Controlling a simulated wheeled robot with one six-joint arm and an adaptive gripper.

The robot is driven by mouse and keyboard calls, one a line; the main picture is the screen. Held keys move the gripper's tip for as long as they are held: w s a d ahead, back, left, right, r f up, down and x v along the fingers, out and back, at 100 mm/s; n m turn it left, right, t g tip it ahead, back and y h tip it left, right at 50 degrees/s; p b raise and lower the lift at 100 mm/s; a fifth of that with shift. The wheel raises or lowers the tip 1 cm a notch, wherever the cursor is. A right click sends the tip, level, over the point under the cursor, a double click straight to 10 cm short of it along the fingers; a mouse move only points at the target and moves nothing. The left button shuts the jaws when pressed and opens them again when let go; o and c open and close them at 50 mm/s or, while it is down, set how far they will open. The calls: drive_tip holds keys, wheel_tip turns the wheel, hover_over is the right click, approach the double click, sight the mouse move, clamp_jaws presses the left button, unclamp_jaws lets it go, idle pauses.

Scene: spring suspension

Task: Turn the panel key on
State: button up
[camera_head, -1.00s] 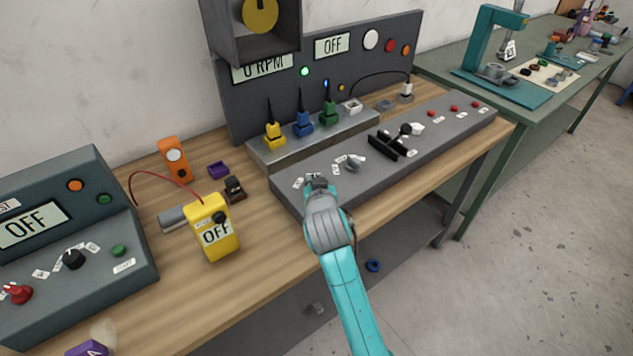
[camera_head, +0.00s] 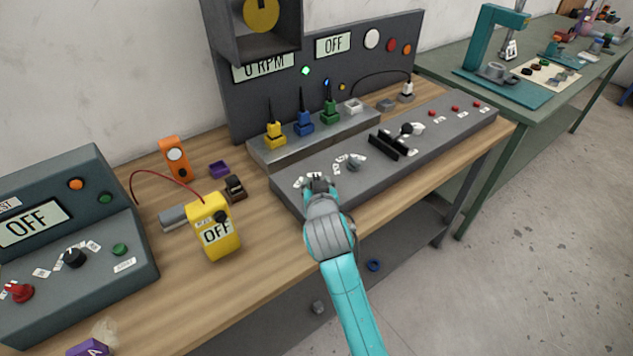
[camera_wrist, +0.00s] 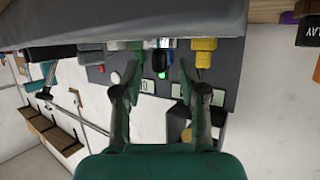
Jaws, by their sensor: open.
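The sloped grey control panel (camera_head: 440,130) runs along the front of the wooden bench. My gripper (camera_head: 319,181) is at the panel's left end, beside small white labels (camera_head: 299,182). The key is not clearly visible; my gripper covers part of that spot. A grey rotary knob (camera_head: 354,164) with white labels sits just to the right. In the wrist view my gripper (camera_wrist: 159,76) has its two fingers apart, with nothing seen held between them. The wrist picture is upside down, and the panel's grey edge (camera_wrist: 120,20) fills its top.
The back board has an OFF display (camera_head: 332,44) and an RPM display (camera_head: 262,68). Yellow (camera_head: 275,136), blue (camera_head: 304,124) and green (camera_head: 329,114) plugs stand behind the panel. A black lever (camera_head: 387,146) is farther right. A yellow meter (camera_head: 213,228) stands left of my gripper.

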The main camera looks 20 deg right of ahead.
drive_tip(key=v, duration=1)
drive_tip(key=s+d+f+n+y, duration=0.1)
drive_tip(key=s+f+n+y, duration=0.2)
drive_tip(key=s+f, duration=1.3)
drive_tip(key=s+r+t, duration=0.1)
drive_tip(key=s+r, duration=0.1)
drive_tip(key=s, duration=1)
drive_tip(key=s+d+r, duration=0.1)
drive_tip(key=s+r, duration=0.2)
drive_tip(key=s, duration=1)
drive_tip(key=shift+s+d+r+t, duration=0.25)
drive_tip(key=shift+s+d+t, duration=0.1)
drive_tip(key=shift+t, duration=0.05)
